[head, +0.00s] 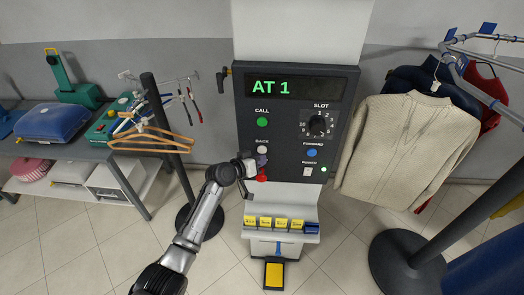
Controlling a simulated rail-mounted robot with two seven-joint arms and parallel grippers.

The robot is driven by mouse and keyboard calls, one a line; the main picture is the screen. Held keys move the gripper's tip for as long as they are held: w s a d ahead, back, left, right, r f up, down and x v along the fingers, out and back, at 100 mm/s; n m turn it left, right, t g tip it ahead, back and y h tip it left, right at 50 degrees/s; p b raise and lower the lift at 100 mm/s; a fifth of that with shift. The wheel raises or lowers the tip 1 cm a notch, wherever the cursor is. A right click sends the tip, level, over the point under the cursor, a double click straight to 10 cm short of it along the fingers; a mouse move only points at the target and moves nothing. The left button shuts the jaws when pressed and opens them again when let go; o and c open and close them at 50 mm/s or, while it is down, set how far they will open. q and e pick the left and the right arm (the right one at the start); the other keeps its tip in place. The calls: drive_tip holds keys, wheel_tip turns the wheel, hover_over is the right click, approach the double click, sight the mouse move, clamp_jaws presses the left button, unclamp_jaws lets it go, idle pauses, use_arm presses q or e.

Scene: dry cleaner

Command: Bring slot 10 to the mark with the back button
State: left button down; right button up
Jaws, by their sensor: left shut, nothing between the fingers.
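The control panel (296,128) stands upright on a white column. Its display (303,86) reads "AT 1" in green. The BACK button (262,150) is pale and sits left of the blue FORWARD button (312,152). The black SLOT dial (317,125) and the green CALL button (262,122) are above them. My left gripper (248,172) is shut and empty, in front of the panel's lower left, just below the BACK button. A red button (262,178) is partly beside it. I cannot tell whether the gripper touches the panel. My right gripper is not in view.
A ledge with yellow tags (281,224) is below the panel, with a yellow pedal (274,275) on the floor. A beige sweater (410,145) hangs at right on a rail.

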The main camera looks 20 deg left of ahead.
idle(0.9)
use_arm(q)
drive_tip(key=shift+w+f+b, duration=0.1)
drive_tip(key=shift+w+b, duration=0.05)
drive_tip(key=shift+b, duration=0.15)
drive_tip(key=shift+w+a+b, duration=0.15)
drive_tip(key=shift+w+b, duration=0.05)
drive_tip(key=shift+b, duration=0.1)
drive_tip(key=shift+w, duration=0.1)
drive_tip(key=shift+w+a+b, duration=0.1)
drive_tip(key=shift+w+b, duration=0.25)
drive_tip(key=shift+b, duration=0.2)
idle(0.5)
drive_tip(key=shift+s, duration=0.1)
idle(0.3)
drive_tip(key=shift+s+r+p, duration=0.2)
drive_tip(key=shift+s+p, duration=0.15)
drive_tip(key=shift+p, duration=0.3)
drive_tip(key=shift+s+d+f, duration=0.1)
drive_tip(key=shift+s+d, duration=0.1)
drive_tip(key=shift+s, duration=0.15)
